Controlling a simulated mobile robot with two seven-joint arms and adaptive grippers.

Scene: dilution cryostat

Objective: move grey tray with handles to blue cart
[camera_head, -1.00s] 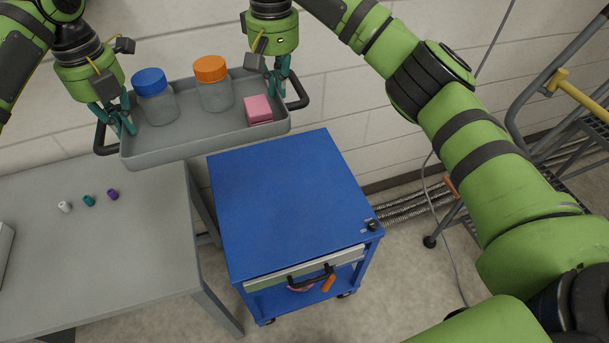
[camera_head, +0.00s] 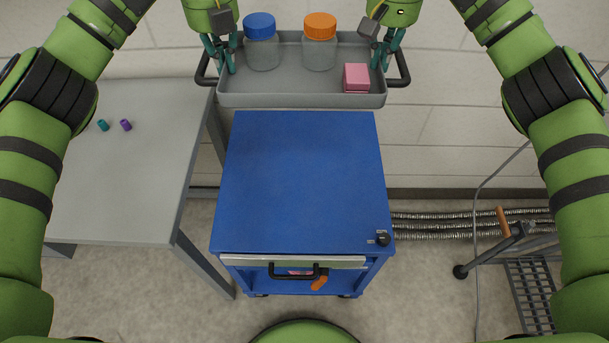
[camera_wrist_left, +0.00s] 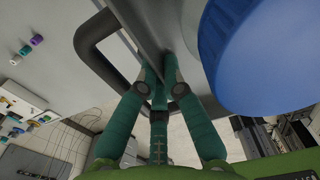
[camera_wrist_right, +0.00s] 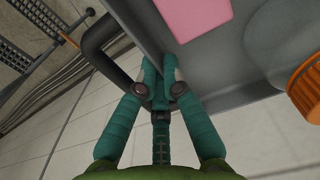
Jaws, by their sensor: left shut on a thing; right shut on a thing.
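The grey tray (camera_head: 300,99) with black handles is held level in the air, at the far side of the blue cart (camera_head: 300,170) in the head view. It carries a jar with a blue lid (camera_head: 261,42), a jar with an orange lid (camera_head: 320,42) and a pink block (camera_head: 356,78). My left gripper (camera_head: 222,68) is shut on the tray's left wall by the left handle (camera_wrist_left: 92,50). My right gripper (camera_head: 384,62) is shut on its right wall by the right handle (camera_wrist_right: 98,45). The cart's top is bare except for a small black knob at its front right corner.
A grey table (camera_head: 130,190) stands left of the cart, with a teal cap (camera_head: 103,125) and a purple cap (camera_head: 126,125) on it. A wheeled metal frame (camera_head: 530,285) and ribbed hoses (camera_head: 450,225) are at the right. A white block wall is behind.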

